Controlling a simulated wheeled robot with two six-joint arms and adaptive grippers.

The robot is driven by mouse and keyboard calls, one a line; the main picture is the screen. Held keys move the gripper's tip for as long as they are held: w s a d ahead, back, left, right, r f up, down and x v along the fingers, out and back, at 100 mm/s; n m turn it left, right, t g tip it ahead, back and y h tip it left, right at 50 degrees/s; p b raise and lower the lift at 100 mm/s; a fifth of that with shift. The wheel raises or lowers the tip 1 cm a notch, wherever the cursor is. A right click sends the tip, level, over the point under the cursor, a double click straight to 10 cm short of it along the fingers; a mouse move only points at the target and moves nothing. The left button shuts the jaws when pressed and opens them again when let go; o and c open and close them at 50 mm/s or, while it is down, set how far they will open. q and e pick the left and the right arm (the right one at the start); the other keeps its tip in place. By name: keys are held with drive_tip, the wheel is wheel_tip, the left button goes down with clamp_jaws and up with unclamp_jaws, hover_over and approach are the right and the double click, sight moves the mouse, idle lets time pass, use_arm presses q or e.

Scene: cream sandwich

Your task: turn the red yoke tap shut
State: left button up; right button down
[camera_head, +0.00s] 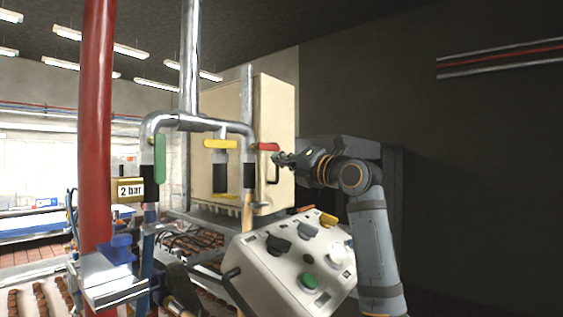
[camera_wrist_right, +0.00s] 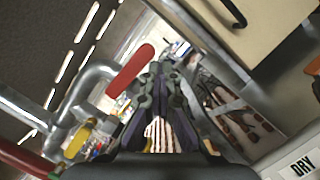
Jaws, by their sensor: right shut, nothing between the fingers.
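The red tap handle (camera_head: 267,147) sits on the right-hand vertical branch of the silver pipe yoke and sticks out to the right, roughly level. My right gripper (camera_head: 279,158) is just right of and slightly below the handle's free end in the head view. In the right wrist view the red handle (camera_wrist_right: 131,67) slants up to the right, left of my gripper's fingertips (camera_wrist_right: 158,70). The fingers are shut with nothing between them. Whether a finger touches the handle I cannot tell. My left gripper is not in view.
A yellow handle (camera_head: 221,144) lies level on the middle branch; a green handle (camera_head: 160,158) hangs along the left one. A cream cabinet (camera_head: 272,110) stands behind. A thick red pipe (camera_head: 96,130) rises at left.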

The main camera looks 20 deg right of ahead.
drive_tip(key=shift+d+r, duration=0.1)
drive_tip(key=shift+r, duration=0.05)
idle(0.6)
wheel_tip(320, 180, down, 5)
drive_tip(key=b, duration=0.4)
drive_tip(key=d+b+v, duration=0.1)
drive_tip(key=b+v, duration=0.3)
drive_tip(key=v, duration=0.5)
drive_tip(key=shift+w+d, duration=0.15)
drive_tip(key=shift+d, duration=0.3)
